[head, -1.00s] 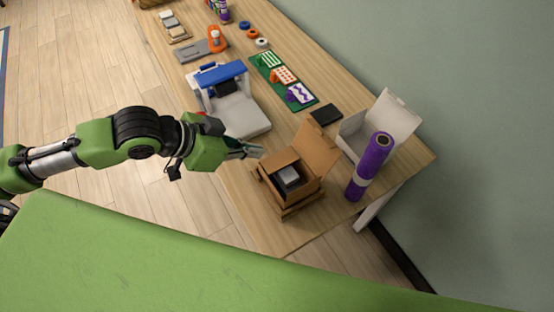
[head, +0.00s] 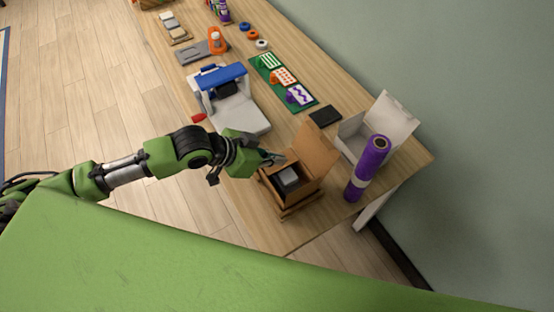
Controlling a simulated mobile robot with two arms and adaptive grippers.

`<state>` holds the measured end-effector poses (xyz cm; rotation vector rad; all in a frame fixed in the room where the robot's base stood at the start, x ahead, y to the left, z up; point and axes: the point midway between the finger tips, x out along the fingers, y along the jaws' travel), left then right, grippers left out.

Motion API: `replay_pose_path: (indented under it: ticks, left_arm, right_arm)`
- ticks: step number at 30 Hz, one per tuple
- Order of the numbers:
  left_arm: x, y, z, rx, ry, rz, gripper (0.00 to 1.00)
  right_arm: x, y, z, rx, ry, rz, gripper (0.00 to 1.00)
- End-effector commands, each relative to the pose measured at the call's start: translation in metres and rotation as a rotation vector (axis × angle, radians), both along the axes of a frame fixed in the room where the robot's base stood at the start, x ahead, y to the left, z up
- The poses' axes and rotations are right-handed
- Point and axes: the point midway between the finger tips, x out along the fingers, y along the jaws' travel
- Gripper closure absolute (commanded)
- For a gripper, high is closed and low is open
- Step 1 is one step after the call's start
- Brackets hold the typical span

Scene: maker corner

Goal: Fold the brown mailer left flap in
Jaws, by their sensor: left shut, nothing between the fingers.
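The brown mailer (head: 300,201) stands open near the front end of the workbench in the head view. Its large lid (head: 317,150) stands up at the back. A grey and black item (head: 287,180) lies inside the box. My left gripper (head: 281,159) is shut and empty, with its fingertips at the upper left rim of the mailer. The gripper partly hides the left flap, so I cannot tell its exact angle or whether the fingers touch it. My right gripper is not in view.
A purple roll (head: 367,169) stands right of the mailer, before an open white box (head: 397,122). A black slab (head: 325,116) lies behind. A white and blue machine (head: 236,108) stands close behind my left gripper. Bare bench (head: 270,235) shows at the front.

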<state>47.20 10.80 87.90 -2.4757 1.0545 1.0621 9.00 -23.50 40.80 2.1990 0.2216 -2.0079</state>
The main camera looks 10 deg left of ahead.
Motion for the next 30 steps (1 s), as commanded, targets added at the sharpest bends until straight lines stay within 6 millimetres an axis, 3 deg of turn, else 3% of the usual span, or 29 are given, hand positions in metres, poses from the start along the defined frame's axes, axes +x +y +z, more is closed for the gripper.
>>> replay_pose_path:
  ticks: [6,30]
  left_arm:
    - [-0.001,-0.001,-0.016,0.0,-0.001,-0.001,1.0]
    - [-0.005,-0.002,-0.033,0.003,0.007,0.0,1.0]
  right_arm:
    - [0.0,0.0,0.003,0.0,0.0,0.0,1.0]
    - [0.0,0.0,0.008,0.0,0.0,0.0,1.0]
